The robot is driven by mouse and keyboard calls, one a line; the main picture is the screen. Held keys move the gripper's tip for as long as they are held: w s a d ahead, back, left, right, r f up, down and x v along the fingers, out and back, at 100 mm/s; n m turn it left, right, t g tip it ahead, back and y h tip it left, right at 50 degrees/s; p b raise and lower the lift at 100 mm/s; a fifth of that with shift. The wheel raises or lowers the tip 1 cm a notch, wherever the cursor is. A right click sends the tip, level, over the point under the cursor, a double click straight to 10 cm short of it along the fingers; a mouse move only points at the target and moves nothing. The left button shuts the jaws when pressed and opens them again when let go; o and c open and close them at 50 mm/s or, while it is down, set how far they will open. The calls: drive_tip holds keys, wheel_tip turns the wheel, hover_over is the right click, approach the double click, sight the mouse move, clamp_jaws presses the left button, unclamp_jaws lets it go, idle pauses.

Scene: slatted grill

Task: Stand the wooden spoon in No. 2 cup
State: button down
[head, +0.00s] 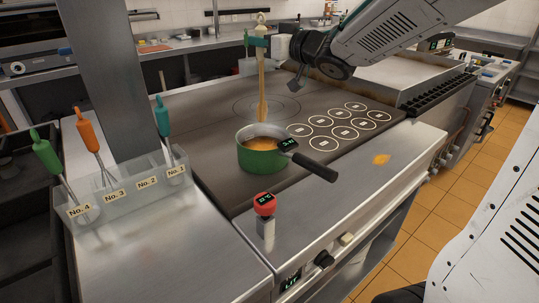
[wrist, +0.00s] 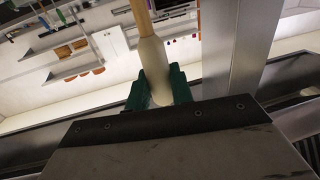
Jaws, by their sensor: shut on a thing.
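My gripper (head: 258,42) is shut on the wooden spoon (head: 261,82) near its top and holds it upright. The spoon's lower end reaches the far rim of the green pot (head: 258,163) in the head view; I cannot tell whether it is just inside or behind it. The wrist view shows the green fingers (wrist: 158,90) closed around the pale end of the spoon (wrist: 152,55). The No. 2 cup (head: 146,184) is in the clear rack at left, between No. 1 and No. 3, and no utensil shows standing in it.
Utensils with teal (head: 162,115), orange (head: 86,132) and green (head: 45,152) handles stand in cups No. 1, No. 3 and No. 4. A grey post (head: 110,80) rises behind the rack. A red-topped device (head: 265,205) stands in front of the pot. The pot's black handle (head: 316,168) points right.

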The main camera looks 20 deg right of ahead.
sight(265, 24)
drive_tip(key=shift+r, duration=1.75)
